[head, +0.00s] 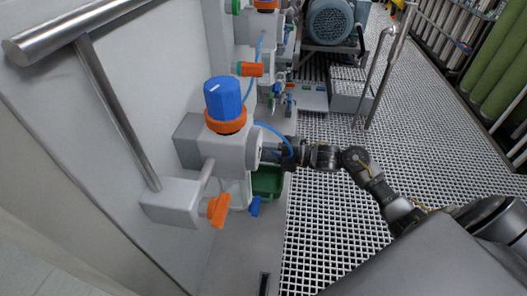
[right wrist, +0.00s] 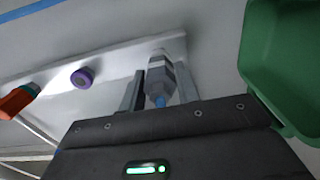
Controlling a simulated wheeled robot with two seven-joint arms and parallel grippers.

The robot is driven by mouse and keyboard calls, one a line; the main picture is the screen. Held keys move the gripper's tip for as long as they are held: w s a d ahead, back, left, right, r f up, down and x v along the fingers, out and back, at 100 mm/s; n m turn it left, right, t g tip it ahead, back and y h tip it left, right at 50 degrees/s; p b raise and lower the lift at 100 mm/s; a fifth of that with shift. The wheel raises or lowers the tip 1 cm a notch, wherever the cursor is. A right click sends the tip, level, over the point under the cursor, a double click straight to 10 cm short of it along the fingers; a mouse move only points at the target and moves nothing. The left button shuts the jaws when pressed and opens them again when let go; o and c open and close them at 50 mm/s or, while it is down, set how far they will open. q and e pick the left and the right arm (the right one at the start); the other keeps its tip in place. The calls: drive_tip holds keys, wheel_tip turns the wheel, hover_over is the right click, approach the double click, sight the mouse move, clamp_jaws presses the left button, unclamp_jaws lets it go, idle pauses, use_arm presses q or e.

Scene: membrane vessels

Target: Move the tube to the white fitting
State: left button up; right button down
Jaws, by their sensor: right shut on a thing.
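The thin blue tube (head: 272,129) arcs from the grey vessel block out to my right gripper (head: 288,153). In the right wrist view my right gripper (right wrist: 160,92) is shut on the tube's end, where a grey connector piece with a blue tip (right wrist: 159,88) shows between the fingers. A pale round fitting (head: 255,150) sits on the right face of the block, just left of the gripper. I cannot tell whether the tube end touches it. My left gripper is not in view.
The block (head: 228,150) carries a blue knob (head: 222,97) and an orange valve handle (head: 218,210). A green container (head: 267,182) lies just below my right gripper and shows close in the right wrist view (right wrist: 292,65). Grating floor (head: 330,220) is open to the right.

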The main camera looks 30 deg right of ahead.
use_arm(q)
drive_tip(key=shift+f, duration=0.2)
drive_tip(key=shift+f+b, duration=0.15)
drive_tip(key=shift+b, duration=0.15)
use_arm(e)
drive_tip(key=shift+w+a, duration=0.35)
drive_tip(key=shift+a, duration=0.1)
drive_tip(key=c, duration=0.9)
unclamp_jaws()
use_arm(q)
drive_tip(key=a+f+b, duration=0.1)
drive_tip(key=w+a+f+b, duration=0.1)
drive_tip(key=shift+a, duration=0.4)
use_arm(e)
drive_tip(key=v, duration=1.1)
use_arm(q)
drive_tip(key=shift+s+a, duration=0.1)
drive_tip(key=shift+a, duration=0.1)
